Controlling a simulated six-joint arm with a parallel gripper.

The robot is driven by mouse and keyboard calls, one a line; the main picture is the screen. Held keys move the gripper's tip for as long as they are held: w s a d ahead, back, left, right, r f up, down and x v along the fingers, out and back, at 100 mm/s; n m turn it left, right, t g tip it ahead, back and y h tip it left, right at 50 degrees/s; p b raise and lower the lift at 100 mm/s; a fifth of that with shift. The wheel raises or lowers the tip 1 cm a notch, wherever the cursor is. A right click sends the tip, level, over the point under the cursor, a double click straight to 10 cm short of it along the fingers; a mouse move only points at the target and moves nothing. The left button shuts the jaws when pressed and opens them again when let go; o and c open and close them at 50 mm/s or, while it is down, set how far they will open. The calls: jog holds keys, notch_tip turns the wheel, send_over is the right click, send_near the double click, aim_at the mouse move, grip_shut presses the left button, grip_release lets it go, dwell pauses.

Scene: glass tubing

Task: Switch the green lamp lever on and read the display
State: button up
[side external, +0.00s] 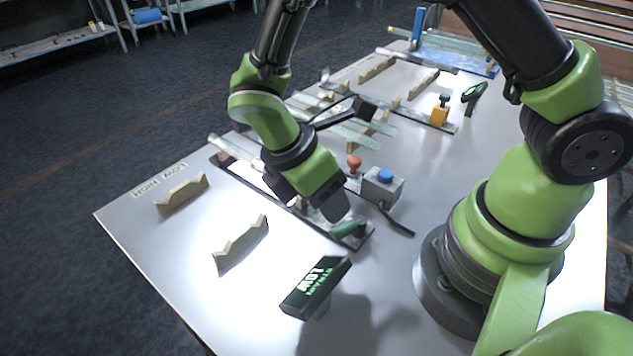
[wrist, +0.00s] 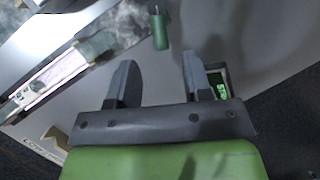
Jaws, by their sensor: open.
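The green lever (side external: 347,228) sits at the near end of a long dark-framed lamp unit (side external: 222,160) in the side view. It also shows in the wrist view (wrist: 159,30), beyond the fingertips and roughly in line with the gap. My gripper (side external: 335,208) is close above the lever in the side view; I cannot tell whether they touch. In the wrist view the fingers (wrist: 158,68) are apart with nothing between them. The display (side external: 316,287) is lit with green-white text, upside down, that appears to read "STRAIN LOW". In the wrist view the right finger partly hides it (wrist: 220,90).
A box with a blue button (side external: 384,184) and a red knob (side external: 354,163) stand behind my gripper. Notched supports (side external: 241,243) stand at the left.

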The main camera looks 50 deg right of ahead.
jog(key=shift+v, duration=1.7)
jog(key=s+d+r+m+t+y, duration=0.2)
jog(key=s+d+r+m+t, duration=0.1)
jog(key=r+m, duration=0.6)
jog(key=s+d+r+m+t+y, duration=0.3)
jog(key=s+r+m+t, duration=0.2)
jog(key=r+m+t, duration=0.2)
jog(key=shift+s+d+r+m+t+y, duration=0.3)
jog(key=shift+s+r+m, duration=0.05)
jog(key=shift+r+m, duration=1)
jog(key=shift+w+f, duration=0.1)
